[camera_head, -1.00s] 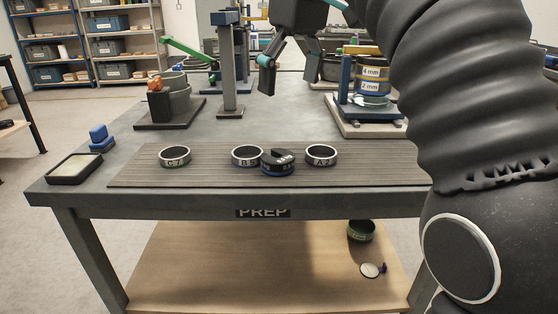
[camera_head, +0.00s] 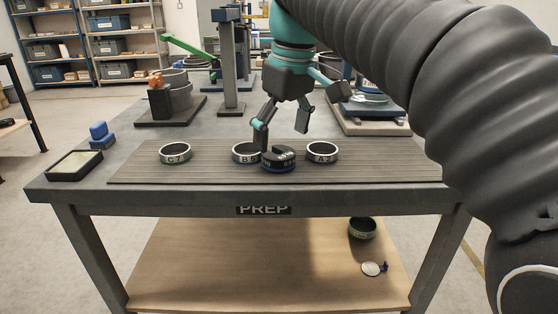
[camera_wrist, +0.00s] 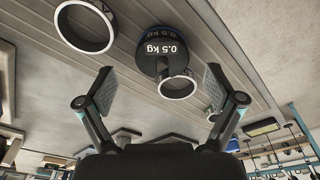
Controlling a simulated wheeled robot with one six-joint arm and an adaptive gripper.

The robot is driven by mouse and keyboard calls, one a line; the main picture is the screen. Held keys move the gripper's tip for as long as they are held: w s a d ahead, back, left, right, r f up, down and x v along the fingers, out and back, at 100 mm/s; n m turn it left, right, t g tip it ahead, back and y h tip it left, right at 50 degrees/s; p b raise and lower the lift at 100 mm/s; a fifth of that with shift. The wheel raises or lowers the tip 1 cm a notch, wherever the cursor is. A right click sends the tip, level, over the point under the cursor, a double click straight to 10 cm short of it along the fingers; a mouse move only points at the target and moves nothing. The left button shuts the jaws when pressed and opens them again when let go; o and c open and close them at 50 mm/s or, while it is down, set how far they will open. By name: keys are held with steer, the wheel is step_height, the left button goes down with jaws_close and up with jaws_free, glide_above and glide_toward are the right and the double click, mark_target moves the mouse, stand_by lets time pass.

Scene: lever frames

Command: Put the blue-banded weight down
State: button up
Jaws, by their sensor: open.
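The blue-banded weight (camera_head: 278,163) is a dark slotted disc with a blue band at its base. It sits flat on the ribbed mat (camera_head: 215,176), just in front and right of the ring marked B (camera_head: 243,153). In the wrist view the weight (camera_wrist: 158,40) reads "0.5 kg", and the B ring (camera_wrist: 178,86) overlaps its edge in the picture; I cannot tell if they touch. My gripper (camera_head: 282,139) is open and empty above and behind the weight. In the wrist view its fingers (camera_wrist: 158,76) are spread wide, with the weight ahead of them.
Ring A (camera_head: 322,152) stands to the right on the mat and ring C (camera_head: 175,153) to the left. A dark tray (camera_head: 74,167) and a blue block (camera_head: 99,134) are at the table's left. A post (camera_head: 231,70) and other stands line the back. The mat's front strip is clear.

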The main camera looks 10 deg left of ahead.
mark_target(279, 148)
steer(key=shift+a+f, duration=0.15)
steer(key=shift+f, duration=0.7)
steer(key=shift+a+f, duration=0.1)
steer(key=shift+f, duration=0.75)
steer(key=c, duration=1.5)
jaws_close()
steer(key=shift+r, duration=0.2)
